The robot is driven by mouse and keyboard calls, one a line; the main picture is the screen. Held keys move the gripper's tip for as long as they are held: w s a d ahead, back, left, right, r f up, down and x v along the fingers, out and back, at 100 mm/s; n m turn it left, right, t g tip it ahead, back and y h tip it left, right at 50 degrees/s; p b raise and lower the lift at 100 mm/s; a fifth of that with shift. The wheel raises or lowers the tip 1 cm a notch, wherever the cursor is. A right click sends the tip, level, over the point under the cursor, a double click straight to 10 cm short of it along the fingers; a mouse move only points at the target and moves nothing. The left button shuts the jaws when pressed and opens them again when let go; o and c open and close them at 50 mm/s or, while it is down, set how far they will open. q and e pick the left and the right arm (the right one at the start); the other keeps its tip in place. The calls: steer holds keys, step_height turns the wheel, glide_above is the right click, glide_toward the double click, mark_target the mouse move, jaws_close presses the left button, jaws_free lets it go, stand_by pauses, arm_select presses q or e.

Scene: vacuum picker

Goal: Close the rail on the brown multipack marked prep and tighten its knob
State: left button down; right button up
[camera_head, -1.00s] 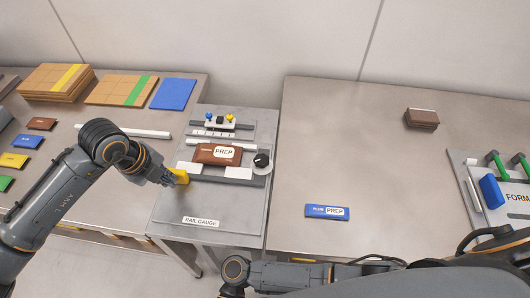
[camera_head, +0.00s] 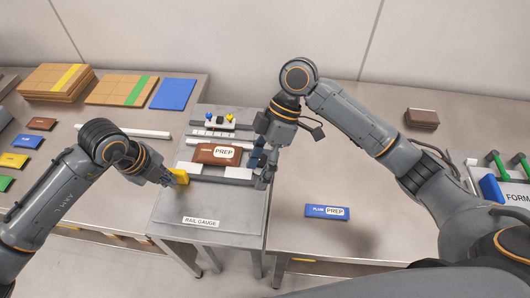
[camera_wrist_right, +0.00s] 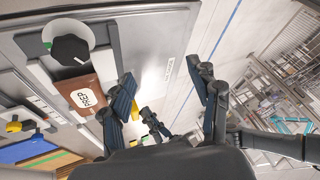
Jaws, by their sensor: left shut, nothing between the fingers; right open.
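The brown multipack marked PREP (camera_head: 206,153) lies in the rail gauge (camera_head: 225,208), between a light bar behind it and the grey rail (camera_head: 220,180) with white pads in front. My left gripper (camera_head: 174,180) is shut and empty at the yellow piece (camera_head: 182,176) by the rail's left end; whether they touch is unclear. My right gripper (camera_head: 262,168) is open at the gauge's right side. It hides the black knob in the head view. In the right wrist view, the knob (camera_wrist_right: 70,49) sits beyond the open fingers, near the pack (camera_wrist_right: 80,88).
A blue PREP pack (camera_head: 326,211) lies on the right table, with a brown stack (camera_head: 422,118) farther back. A FORM fixture (camera_head: 512,190) stands at the far right. Coloured packs and boards lie on the left table.

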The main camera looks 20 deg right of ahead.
mark_target(262, 159)
steer(key=w+d+r+t, duration=0.4)
steer(key=w+d+r, duration=0.1)
steer(key=w+d, duration=0.25)
steer(key=shift+m+h, duration=0.3)
steer(key=shift+h, duration=0.1)
steer(key=x, duration=1.1)
steer(key=shift+s+d+f, duration=0.15)
steer(key=shift+s+f, duration=0.15)
steer(key=shift+f, duration=0.05)
steer(key=c, duration=1.2)
steer(key=shift+o, duration=0.2)
